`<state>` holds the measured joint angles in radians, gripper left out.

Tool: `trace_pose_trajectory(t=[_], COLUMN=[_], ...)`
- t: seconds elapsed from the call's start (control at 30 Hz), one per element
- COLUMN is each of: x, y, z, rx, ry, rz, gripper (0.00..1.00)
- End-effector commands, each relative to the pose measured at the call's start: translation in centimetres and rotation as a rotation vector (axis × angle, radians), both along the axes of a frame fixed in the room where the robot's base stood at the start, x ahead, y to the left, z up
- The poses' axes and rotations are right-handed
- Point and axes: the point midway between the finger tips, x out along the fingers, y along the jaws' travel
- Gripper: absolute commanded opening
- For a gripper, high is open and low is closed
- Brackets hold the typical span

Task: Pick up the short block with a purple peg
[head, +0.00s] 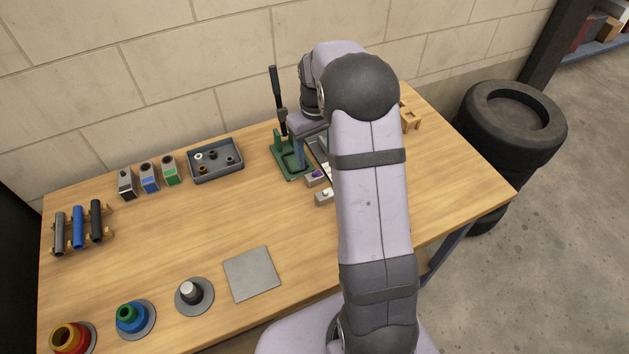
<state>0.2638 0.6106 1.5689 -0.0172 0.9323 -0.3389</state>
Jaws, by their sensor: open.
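A short grey block with a purple peg (316,178) lies on the table in the head view, just left of my forearm and in front of the green press. A second short block with a white peg (324,197) sits close in front of it. My arm reaches over the table, and its wrist bends down near the press. My gripper's fingers do not show; my own arm links seem to hide them. I see nothing held.
A green press (289,160) with a black lever stands behind the blocks. A grey tray (216,172) with small parts, several coloured holders (149,177) and racked tubes (78,228) stand left. A grey plate (251,274) and stacked rings (131,318) lie in front. The left middle is clear.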

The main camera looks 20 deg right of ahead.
Motion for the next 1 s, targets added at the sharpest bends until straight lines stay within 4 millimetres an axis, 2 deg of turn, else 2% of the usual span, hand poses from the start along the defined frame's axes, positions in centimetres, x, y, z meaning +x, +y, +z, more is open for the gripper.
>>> trace_pose_trajectory(t=[0.23,0.5,0.73,1.0], x=[-0.4,-0.5,-0.5,-0.5], y=[0.6,0.6,0.6,0.6], z=[0.0,-1.9,-2.4,-5.4], rx=[0.024,0.023,0.022,0.022], ry=[0.027,0.027,0.028,0.029], rz=[-0.036,-0.034,-0.033,-0.032], gripper=[0.61,0.61,0.61,0.61])
